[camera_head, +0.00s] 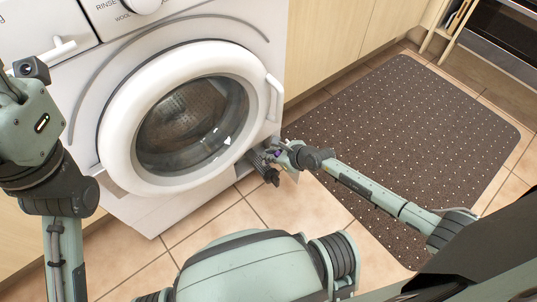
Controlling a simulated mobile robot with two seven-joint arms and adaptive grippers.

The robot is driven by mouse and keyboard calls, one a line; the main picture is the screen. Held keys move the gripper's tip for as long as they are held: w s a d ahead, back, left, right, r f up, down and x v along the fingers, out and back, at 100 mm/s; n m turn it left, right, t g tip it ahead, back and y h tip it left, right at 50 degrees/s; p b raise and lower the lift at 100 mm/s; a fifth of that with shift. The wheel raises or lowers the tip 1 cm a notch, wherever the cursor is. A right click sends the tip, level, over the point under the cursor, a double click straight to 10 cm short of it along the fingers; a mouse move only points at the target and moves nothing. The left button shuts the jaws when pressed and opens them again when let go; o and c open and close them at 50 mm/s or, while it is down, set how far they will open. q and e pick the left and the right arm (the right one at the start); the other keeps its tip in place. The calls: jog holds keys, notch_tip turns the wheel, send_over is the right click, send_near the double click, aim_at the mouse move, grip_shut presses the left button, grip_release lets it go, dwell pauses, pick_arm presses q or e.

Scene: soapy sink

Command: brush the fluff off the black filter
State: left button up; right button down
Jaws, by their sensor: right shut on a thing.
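My right gripper (270,157) is low in front of the washing machine's lower right corner, beside the round door. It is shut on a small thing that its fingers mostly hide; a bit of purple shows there. A dark, ridged piece (264,168) shows at the fingertips, close to the machine's front. I cannot tell whether it is the black filter, a brush or part of the gripper. No fluff can be made out at this size. My left arm stands at the left edge, and its fingers are not in view.
The white washing machine (120,192) has its round door (118,130) shut. A dark dotted mat (415,125) lies on the tiled floor (215,218) to the right. Wooden cupboards (325,40) and a rack (452,30) stand behind. Floor in front of the machine is clear.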

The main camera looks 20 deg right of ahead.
jog(key=shift+s+a+p, duration=0.2)
jog(key=shift+a+p, duration=0.2)
jog(key=shift+a, duration=0.15)
jog(key=shift+s+a+p, duration=0.2)
jog(key=shift+a+p, duration=0.15)
jog(key=shift+a, duration=0.2)
jog(key=shift+d, duration=0.1)
jog(key=shift+w+d+f+b, duration=0.1)
jog(key=shift+w+d+b, duration=0.15)
jog(key=shift+d, duration=0.3)
jog(key=shift+w+d+b, duration=0.1)
jog(key=shift+d+b, duration=0.2)
jog(key=shift+d, duration=0.2)
